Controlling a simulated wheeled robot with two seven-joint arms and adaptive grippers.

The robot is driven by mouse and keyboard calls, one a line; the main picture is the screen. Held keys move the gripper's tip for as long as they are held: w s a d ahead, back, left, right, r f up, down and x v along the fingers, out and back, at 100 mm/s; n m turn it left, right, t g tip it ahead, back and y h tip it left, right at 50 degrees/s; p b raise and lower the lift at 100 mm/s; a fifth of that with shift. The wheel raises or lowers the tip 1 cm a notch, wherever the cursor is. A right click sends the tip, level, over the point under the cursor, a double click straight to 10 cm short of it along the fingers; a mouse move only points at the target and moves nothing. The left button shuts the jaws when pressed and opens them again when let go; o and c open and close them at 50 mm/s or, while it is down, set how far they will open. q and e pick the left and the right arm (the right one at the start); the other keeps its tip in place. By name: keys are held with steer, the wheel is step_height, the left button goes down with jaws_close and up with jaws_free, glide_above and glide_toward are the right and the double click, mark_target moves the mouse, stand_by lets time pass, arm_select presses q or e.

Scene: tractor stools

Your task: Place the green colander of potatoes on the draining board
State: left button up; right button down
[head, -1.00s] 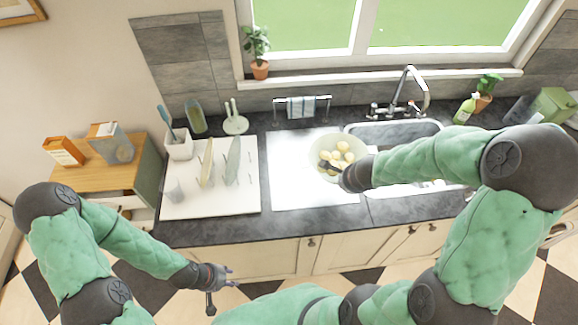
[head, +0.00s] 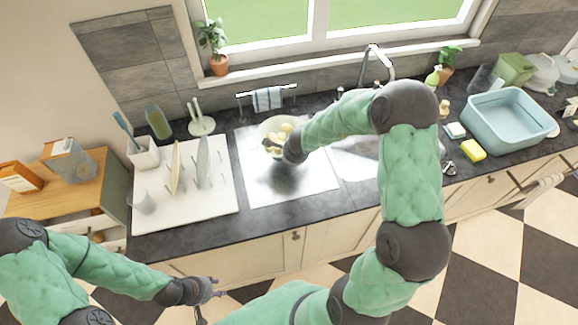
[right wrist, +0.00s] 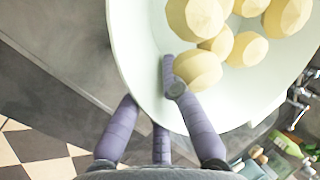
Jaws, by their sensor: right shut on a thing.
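The pale green colander (head: 263,127) holds several yellow potatoes (head: 285,131). In the head view it is over the back part of the steel draining board (head: 301,189), left of the sink. I cannot tell whether its base touches the board. My right gripper (head: 274,147) is shut on the colander's near rim. In the right wrist view one finger is inside the colander (right wrist: 142,55) by the potatoes (right wrist: 197,68), and the others are outside the wall. My left gripper (head: 208,297) is open and empty, low in front of the counter.
A white rack (head: 193,216) with upright plates stands left of the board. The sink (head: 357,163) is partly hidden by my right arm. A blue tub (head: 507,122), a yellow sponge (head: 473,151) and a tap (head: 376,58) are to the right. The board's front is clear.

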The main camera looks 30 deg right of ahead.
steer(key=shift+s+b+x, duration=0.15)
steer(key=shift+b+x, duration=0.5)
steer(key=shift+x, duration=0.35)
steer(key=shift+s+b+x, duration=0.15)
steer(key=shift+b+x, duration=0.45)
steer(key=shift+x, duration=0.4)
steer(key=shift+a+f, duration=0.2)
steer(key=shift+f, duration=0.05)
steer(key=c, duration=1.4)
jaws_free()
steer(key=shift+f, duration=0.1)
steer(key=shift+s+r, duration=0.1)
steer(key=shift+r, duration=0.2)
steer(key=p+v, duration=0.5)
steer(key=v, duration=0.6)
steer(key=shift+s+r+p, duration=0.25)
steer(key=shift+r+p, duration=0.05)
steer(key=shift+p, duration=0.05)
steer(key=shift+a, duration=0.1)
